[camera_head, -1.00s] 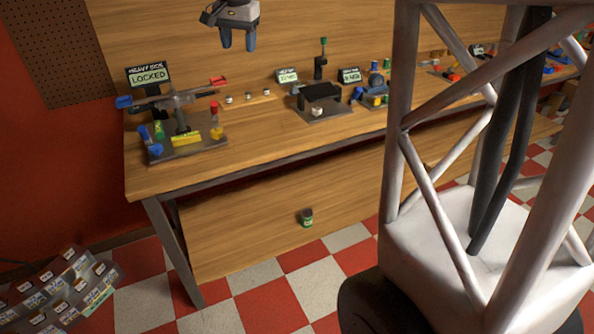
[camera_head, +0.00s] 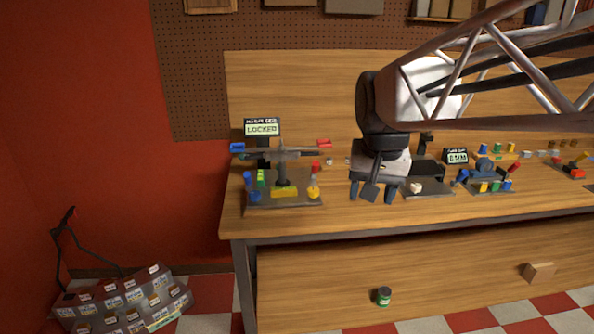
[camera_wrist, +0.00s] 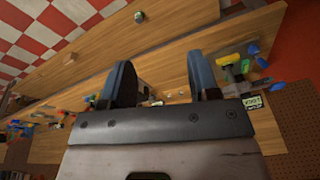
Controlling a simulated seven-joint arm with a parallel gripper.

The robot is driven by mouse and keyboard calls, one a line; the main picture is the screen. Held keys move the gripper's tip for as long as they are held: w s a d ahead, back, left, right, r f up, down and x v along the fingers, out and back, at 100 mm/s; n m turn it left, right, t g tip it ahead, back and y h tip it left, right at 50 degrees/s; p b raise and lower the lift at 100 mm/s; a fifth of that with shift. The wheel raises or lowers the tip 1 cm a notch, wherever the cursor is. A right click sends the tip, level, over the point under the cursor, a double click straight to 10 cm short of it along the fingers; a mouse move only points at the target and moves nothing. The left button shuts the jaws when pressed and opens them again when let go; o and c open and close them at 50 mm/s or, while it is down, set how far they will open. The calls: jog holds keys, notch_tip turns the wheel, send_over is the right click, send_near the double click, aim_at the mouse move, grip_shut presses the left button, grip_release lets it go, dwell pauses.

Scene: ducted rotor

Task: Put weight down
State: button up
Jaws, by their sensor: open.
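A small pale weight (camera_head: 417,188) sits on a dark plate (camera_head: 438,186) on the workbench, just right of my gripper. My gripper (camera_head: 372,191) points down, open, with its dark fingers low over the bench between the balance stand and that plate. Nothing clear is held between the fingers. The wrist view also shows the open fingers of my gripper (camera_wrist: 160,62), with small pale pieces (camera_wrist: 155,102) partly seen beyond them. More small pale weights (camera_head: 331,161) lie on the bench left of my gripper. My arm hides part of the plate's device.
A balance stand (camera_head: 284,195) with coloured blocks and a "LOCKED" sign (camera_head: 262,128) stands at the left. A blue device (camera_head: 487,176) stands right of the plate. A green jar (camera_head: 384,296) and brown block (camera_head: 539,272) are lower down. The bench's front strip is clear.

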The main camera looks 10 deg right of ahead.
jog(key=s+f+n, duration=0.1)
jog(key=s+f, duration=0.3)
jog(key=s, duration=0.3)
jog(key=s+a+f+n, duration=0.1)
jog(key=s+f+n, duration=0.1)
jog(key=s+f, duration=0.3)
jog(key=s, duration=0.3)
jog(key=shift+s, duration=0.2)
